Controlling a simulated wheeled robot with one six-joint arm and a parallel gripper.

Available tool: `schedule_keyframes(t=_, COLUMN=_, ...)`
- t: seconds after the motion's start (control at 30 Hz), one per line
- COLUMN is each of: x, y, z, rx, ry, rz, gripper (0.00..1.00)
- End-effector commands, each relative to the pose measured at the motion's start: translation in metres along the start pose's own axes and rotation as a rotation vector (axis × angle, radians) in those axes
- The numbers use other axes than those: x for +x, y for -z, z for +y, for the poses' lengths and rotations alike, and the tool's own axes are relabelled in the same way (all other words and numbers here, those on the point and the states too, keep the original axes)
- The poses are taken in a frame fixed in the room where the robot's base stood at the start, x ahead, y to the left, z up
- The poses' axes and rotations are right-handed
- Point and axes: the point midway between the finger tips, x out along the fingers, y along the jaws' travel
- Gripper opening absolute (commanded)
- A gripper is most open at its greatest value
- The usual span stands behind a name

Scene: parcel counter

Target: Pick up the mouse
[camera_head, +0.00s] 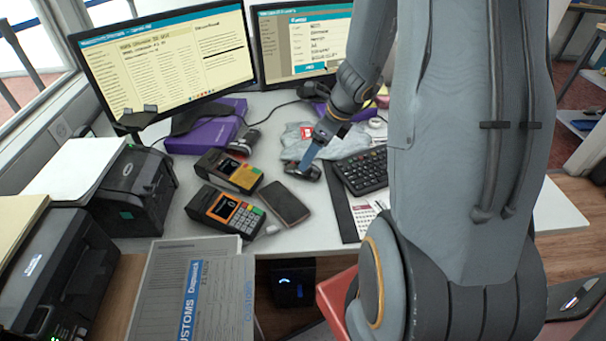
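A small dark object that looks like the mouse (292,168) lies on the white desk, left of the black keyboard (362,173) and next to a grey plastic bag. The finger covers part of the mouse. Only one finger shows clearly, so I cannot tell whether the gripper is open or shut, or whether it touches the mouse.
Two card terminals (228,171) and a dark phone (285,203) lie left of and in front of the mouse. A grey bag (297,138) lies behind it. Two monitors (165,60) stand at the back. Printers (128,190) stand at the left. My arm hides the right side.

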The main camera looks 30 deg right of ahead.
Motion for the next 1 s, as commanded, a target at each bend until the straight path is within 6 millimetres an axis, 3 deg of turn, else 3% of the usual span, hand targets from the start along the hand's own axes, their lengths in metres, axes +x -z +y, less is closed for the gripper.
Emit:
schedule_keyframes(t=0.6, x=0.071, y=0.001, z=-0.003, rx=0.002, ry=-0.001, rz=0.001, gripper=0.69)
schedule_keyframes(t=0.9, x=0.074, y=0.001, z=-0.003, rx=0.001, ry=0.0, rz=0.0, gripper=0.69)
schedule_keyframes(t=1.0, x=0.074, y=0.001, z=-0.003, rx=0.001, ry=0.0, rz=0.0, gripper=0.52)
